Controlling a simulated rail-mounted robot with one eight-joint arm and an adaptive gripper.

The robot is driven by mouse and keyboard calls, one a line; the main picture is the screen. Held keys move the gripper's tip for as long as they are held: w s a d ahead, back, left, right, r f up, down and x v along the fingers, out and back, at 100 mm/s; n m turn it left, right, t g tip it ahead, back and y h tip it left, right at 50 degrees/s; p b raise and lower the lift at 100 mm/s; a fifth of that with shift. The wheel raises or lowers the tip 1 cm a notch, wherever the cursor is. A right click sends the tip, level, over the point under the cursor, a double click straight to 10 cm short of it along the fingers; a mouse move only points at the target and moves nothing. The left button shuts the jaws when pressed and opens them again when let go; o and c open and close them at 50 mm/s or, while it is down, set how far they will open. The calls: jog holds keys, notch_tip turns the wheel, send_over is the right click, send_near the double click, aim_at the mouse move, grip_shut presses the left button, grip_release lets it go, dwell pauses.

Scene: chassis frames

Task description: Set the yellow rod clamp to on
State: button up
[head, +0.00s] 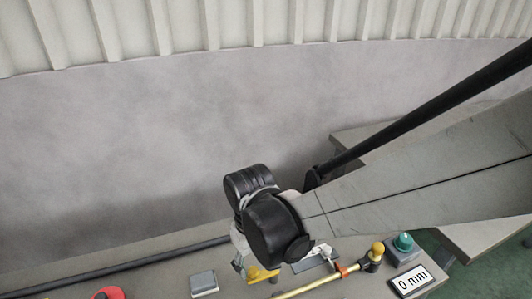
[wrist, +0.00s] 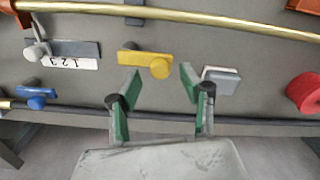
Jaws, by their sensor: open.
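The yellow rod clamp (wrist: 145,60) is a flat yellow bar with a round knob at its right end, lying roughly level in the wrist view. In the head view a yellow part (head: 262,274) shows just below my wrist, partly hidden by it. My gripper (wrist: 159,74) is open and empty, with its green-padded fingers either side of the clamp's round end in the picture. I cannot tell how far above it the fingertips are, and I see no contact. In the head view my gripper is mostly hidden behind my wrist.
A brass rod (wrist: 200,16) runs past the clamp, a dark rod (wrist: 250,121) along the other side. A grey lever (wrist: 72,47), a blue clamp (wrist: 37,93), a pale grey block (wrist: 222,79) and a red knob (wrist: 306,92) surround it. A green knob (head: 403,242) stands right.

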aim_at(263, 272)
jog(key=shift+f, duration=1.3)
grip_shut()
